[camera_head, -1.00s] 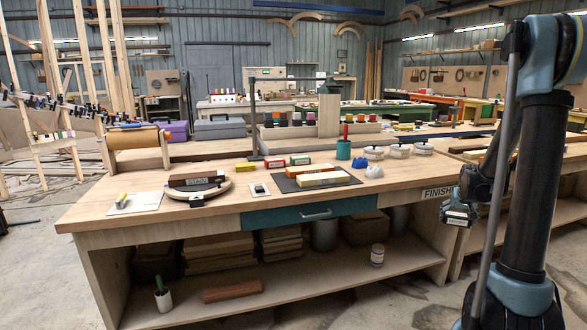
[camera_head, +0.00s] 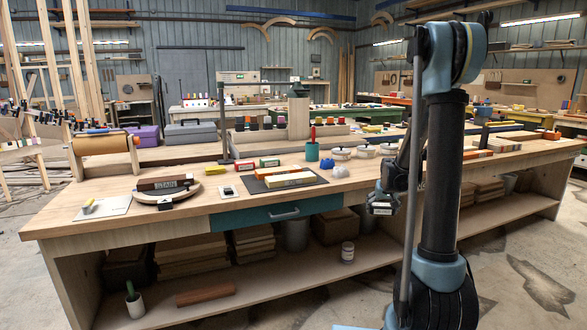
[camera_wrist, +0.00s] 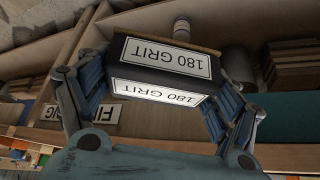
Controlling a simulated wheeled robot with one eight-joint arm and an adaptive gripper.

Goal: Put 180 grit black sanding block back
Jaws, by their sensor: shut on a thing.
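The 180 grit black sanding block (camera_wrist: 122,74) is held between the two fingers of my gripper (camera_wrist: 155,95) in the wrist view. It is black with white labels reading "180 GRIT", upside down in that view, and has a brownish layer along its far edge. In the head view my gripper (camera_head: 381,204) is in front of the workbench's front edge, right of the teal drawer, and the block (camera_head: 381,209) shows small there.
The workbench (camera_head: 130,187) has a teal drawer (camera_head: 255,216) and a lower shelf with boards and a jar (camera_head: 347,252).

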